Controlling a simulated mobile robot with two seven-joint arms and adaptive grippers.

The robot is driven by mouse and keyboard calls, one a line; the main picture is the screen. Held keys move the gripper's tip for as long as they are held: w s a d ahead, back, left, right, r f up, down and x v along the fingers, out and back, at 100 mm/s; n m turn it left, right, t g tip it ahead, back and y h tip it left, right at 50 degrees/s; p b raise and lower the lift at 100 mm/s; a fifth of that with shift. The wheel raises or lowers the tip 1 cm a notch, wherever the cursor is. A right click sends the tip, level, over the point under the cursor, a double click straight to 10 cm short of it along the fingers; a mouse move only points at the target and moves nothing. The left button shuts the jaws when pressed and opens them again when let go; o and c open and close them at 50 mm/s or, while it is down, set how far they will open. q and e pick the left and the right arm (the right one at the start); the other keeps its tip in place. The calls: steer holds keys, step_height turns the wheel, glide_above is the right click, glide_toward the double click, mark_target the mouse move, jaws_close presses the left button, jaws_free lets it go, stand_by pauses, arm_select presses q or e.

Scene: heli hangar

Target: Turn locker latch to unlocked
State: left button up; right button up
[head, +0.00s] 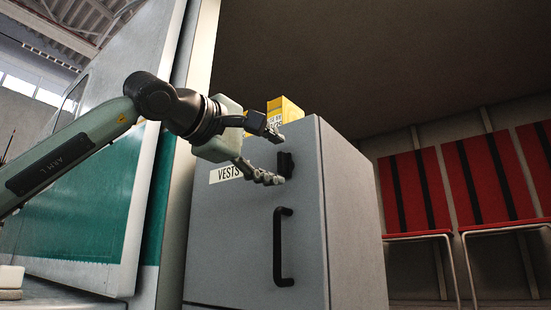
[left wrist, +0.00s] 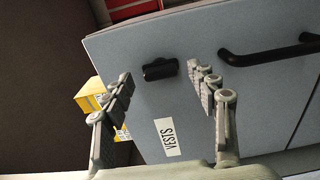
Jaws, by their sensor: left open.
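The grey locker (head: 355,215) stands in the middle of the head view, with a "VESTS" label (head: 226,174) on its door. Its black latch (head: 286,164) is a small knob near the upper right of the door, above a black bar handle (head: 283,246). My left gripper (head: 275,155) is open in front of the door, its fingertips close to the latch. In the left wrist view the latch (left wrist: 160,69) lies between and beyond the two open fingers, apart from them as far as I can see. The right gripper is not in view.
Yellow boxes (head: 284,110) sit on top of the locker. Red seats with black straps (head: 415,190) line the wall at the right. A white and green panel (head: 110,180) stands at the left, behind my left arm.

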arm_select(q)
steer(key=v, duration=1)
steer(key=shift+s+a, duration=0.25)
steer(key=shift+s, duration=0.05)
